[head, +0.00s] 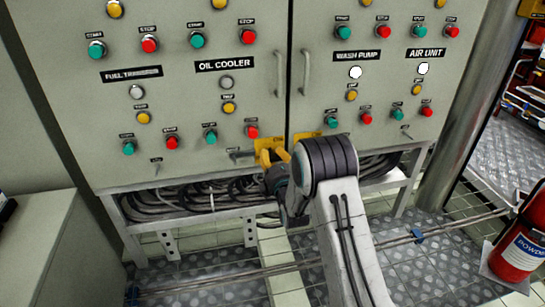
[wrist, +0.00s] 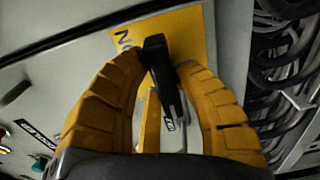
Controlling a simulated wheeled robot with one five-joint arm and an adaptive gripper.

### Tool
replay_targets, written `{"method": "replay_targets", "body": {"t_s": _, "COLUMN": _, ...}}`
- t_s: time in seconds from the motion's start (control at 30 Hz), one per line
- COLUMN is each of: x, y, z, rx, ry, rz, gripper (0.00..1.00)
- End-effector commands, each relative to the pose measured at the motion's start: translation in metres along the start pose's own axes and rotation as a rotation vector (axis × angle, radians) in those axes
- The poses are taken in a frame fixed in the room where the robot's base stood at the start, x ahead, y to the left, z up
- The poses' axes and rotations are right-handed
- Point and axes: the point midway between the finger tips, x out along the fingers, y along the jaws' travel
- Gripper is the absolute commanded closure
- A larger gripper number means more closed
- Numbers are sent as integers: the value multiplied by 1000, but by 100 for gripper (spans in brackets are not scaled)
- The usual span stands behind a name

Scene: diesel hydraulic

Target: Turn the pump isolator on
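The pump isolator has a yellow plate (wrist: 195,35) with partly visible dark lettering, which looks like "ON", at its left edge. A black handle (wrist: 157,55) stands out in front of the plate in the wrist view. My gripper (head: 277,157) is at the cabinet's lower edge, near the middle. In the wrist view its yellow fingers (wrist: 160,68) curve in from both sides and their tips close on the black handle. The fingers hide part of the plate. In the head view my gripper and arm cover the handle, so its angle is hard to read there.
The grey cabinet (head: 190,100) carries rows of buttons and lamps above my gripper. Black cables (head: 190,197) run beneath it, also at the right of the wrist view (wrist: 285,75). A pipe rail (head: 400,241) crosses low in front. A red extinguisher (head: 522,245) stands at right.

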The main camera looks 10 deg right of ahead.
Motion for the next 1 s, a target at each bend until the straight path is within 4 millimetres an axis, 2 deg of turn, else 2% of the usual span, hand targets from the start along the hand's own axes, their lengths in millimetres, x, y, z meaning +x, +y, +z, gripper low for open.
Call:
{"method": "replay_targets", "body": {"t_s": 0.03, "x": 0, "y": 0, "z": 0, "rx": 0, "ry": 0, "rz": 0, "gripper": 81}}
{"method": "replay_targets", "body": {"t_s": 0.27, "x": 0, "y": 0, "z": 0, "rx": 0, "ry": 0, "rz": -1, "gripper": 100}}
{"method": "replay_targets", "body": {"t_s": 0.67, "x": 0, "y": 0, "z": 0, "rx": 70, "ry": -1, "rz": 0, "gripper": 100}}
{"method": "replay_targets", "body": {"t_s": 1.0, "x": 0, "y": 0, "z": 2, "rx": 343, "ry": -2, "rz": 0, "gripper": 100}}
